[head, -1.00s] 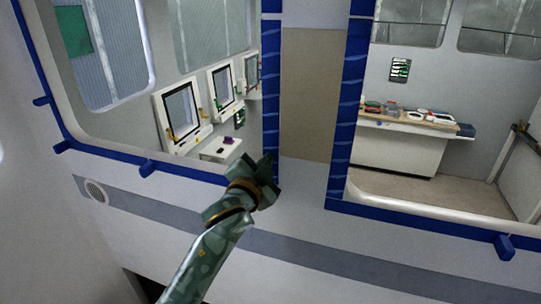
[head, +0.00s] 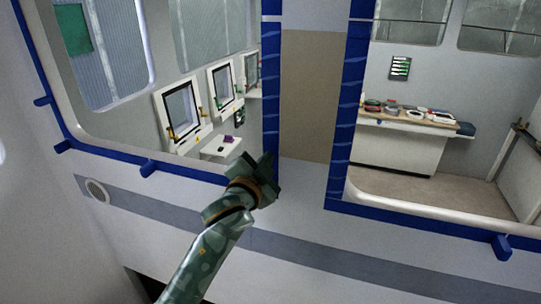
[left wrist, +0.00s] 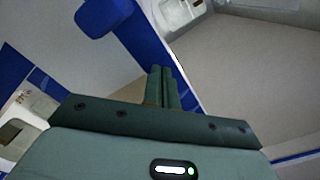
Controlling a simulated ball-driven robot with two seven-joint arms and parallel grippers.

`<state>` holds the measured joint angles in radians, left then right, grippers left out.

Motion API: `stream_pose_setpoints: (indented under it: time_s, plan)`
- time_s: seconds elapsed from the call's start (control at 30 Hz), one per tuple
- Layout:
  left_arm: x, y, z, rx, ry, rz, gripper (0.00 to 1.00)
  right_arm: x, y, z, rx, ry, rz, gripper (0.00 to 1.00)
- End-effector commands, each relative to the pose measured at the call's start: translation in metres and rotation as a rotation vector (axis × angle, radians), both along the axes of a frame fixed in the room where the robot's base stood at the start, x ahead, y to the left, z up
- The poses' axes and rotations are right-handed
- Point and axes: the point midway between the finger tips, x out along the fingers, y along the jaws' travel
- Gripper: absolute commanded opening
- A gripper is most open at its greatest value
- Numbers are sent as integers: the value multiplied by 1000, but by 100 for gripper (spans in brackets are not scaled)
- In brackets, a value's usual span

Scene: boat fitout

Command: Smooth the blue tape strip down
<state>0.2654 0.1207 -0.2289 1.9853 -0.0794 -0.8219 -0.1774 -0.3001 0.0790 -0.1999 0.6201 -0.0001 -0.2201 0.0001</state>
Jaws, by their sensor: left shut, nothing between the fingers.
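Blue tape edges both window openings in the head view. The upright strip (head: 344,115) left of the right window shows pale wavy ripples. My left gripper (head: 267,164) is at the lower end of the plain strip, by the left window's bottom right corner. Its fingers are shut and empty; they also show in the left wrist view (left wrist: 160,87), over the blue tape (left wrist: 182,82). I cannot tell whether they touch it. My right gripper is not in view.
A round vent (head: 97,191) sits in the wall. A beige panel (head: 307,95) lies between the upright strips. A counter (head: 410,118) with small items stands inside.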

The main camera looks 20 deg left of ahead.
Motion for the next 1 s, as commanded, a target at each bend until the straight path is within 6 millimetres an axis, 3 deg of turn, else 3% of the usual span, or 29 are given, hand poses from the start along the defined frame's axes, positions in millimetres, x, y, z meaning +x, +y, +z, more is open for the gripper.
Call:
stream_pose_setpoints:
  time_s: [0.3, 0.77, 1.0]
  plan:
    - [2, 0, 28, 0, -3, 0, 0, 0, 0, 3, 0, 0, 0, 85]
    - [2, 0, 33, 0, -2, -1, 0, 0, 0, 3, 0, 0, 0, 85]
    - [3, 0, 53, -1, -4, 0, 0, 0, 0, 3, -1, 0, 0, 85]
